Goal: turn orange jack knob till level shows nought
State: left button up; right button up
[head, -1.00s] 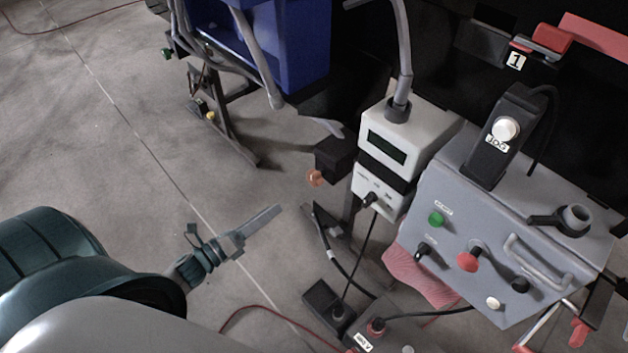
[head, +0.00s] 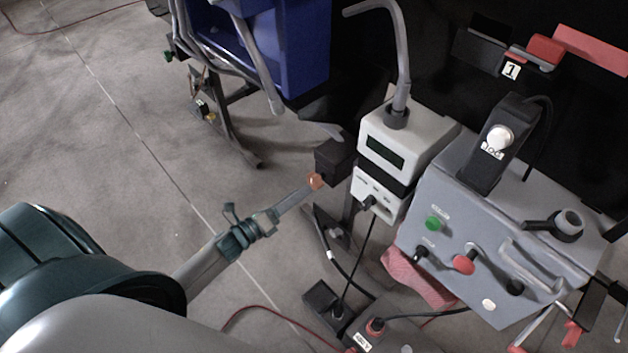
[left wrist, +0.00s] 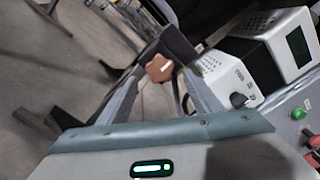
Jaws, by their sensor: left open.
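The orange jack knob (head: 316,181) sticks out from a black block (head: 335,157) below the white display unit. My left gripper (head: 309,185) reaches up to the knob from the lower left in the head view. In the left wrist view the star-shaped orange knob (left wrist: 159,68) shows between the tips of the two open fingers (left wrist: 160,85). I cannot tell whether the fingers touch it. The white unit (head: 392,139) has a dark display (head: 385,152), and no reading can be made out on it. My right gripper is not in view.
A grey control box (head: 480,240) with several knobs and buttons stands to the right. A blue bin (head: 290,50) on a frame is behind. Cables and a black pedal box (head: 325,300) lie below. The floor (head: 120,150) on the left is clear.

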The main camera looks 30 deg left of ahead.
aim_at(312, 184)
pick_arm(q)
jog(key=p+x, duration=0.1)
jog(key=x, duration=0.5)
jog(key=shift+w+d, duration=0.15)
jog(key=shift+w, duration=0.1)
jog(key=shift+w+d, duration=0.1)
jog(key=shift+w, duration=0.05)
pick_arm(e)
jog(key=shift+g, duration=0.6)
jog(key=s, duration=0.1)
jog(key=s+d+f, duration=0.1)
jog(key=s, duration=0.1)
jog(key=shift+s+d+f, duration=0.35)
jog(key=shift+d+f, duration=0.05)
pick_arm(q)
jog(key=shift+c, duration=0.7)
jog(key=c, duration=0.9)
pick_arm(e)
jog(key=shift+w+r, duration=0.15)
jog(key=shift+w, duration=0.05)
